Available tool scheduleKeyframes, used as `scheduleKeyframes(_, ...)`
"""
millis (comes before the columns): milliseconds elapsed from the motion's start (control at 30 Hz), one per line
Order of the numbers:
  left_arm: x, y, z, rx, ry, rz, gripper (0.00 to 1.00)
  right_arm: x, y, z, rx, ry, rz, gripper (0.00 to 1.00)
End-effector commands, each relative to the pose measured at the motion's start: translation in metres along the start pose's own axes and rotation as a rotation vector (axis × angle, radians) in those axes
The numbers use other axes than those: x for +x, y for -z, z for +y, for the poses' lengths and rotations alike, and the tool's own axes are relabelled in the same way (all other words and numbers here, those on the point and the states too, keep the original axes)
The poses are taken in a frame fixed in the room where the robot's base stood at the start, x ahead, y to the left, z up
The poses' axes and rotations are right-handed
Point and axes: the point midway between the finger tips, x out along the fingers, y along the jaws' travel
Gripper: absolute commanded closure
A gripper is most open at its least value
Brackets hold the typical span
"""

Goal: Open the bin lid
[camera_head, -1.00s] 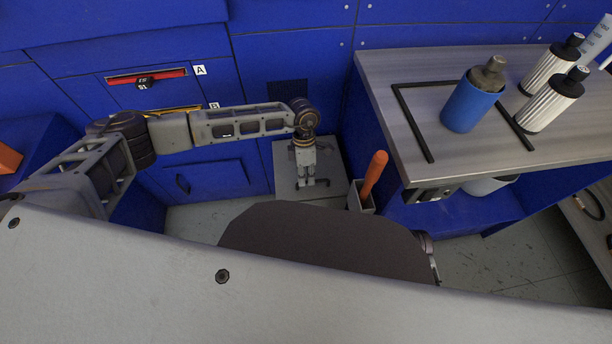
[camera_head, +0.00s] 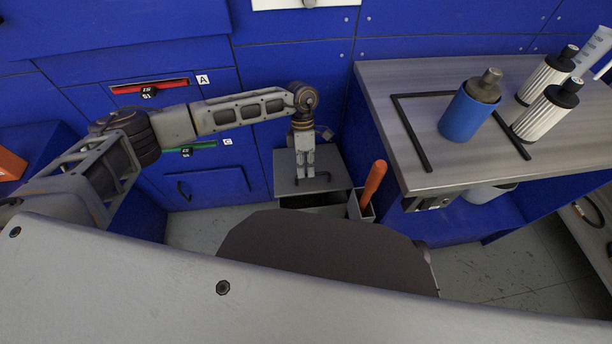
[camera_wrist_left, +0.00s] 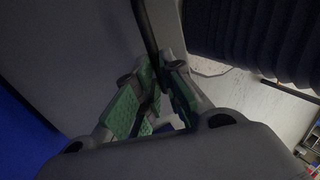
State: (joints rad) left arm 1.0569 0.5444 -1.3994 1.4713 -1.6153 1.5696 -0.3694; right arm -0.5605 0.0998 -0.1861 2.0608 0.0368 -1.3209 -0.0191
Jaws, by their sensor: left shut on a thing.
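The grey bin (camera_head: 349,206) stands on the floor against the blue wall. Its lid (camera_head: 330,164) is tilted up at the front, and a dark gap shows under the front edge. My left gripper (camera_head: 306,177) points down at the lid and is shut on the dark lid handle (camera_head: 324,177). In the left wrist view the dark bar of the handle (camera_wrist_left: 147,30) runs between the green finger pads of the left gripper (camera_wrist_left: 160,90). The bin's inside is mostly hidden. My right gripper is not in view.
A holder with an orange handle (camera_head: 373,184) stands close to the right of the bin. A wooden-topped bench (camera_head: 420,95) with a blue bottle (camera_head: 467,112) and white filters (camera_head: 545,112) is further right. Blue cabinets (camera_head: 300,60) stand behind.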

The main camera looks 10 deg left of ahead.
Motion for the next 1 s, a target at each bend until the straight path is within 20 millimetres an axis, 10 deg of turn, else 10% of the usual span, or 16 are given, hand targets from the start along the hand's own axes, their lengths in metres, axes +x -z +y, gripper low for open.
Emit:
scheduleKeyframes(400, -0.065, 0.001, 0.03, -0.007, -0.019, -0.007, 1.0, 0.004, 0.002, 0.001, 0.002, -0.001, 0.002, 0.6)
scheduleKeyframes(1000, -0.073, 0.004, 0.038, -0.007, -0.011, 0.0, 1.0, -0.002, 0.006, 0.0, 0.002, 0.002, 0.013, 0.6)
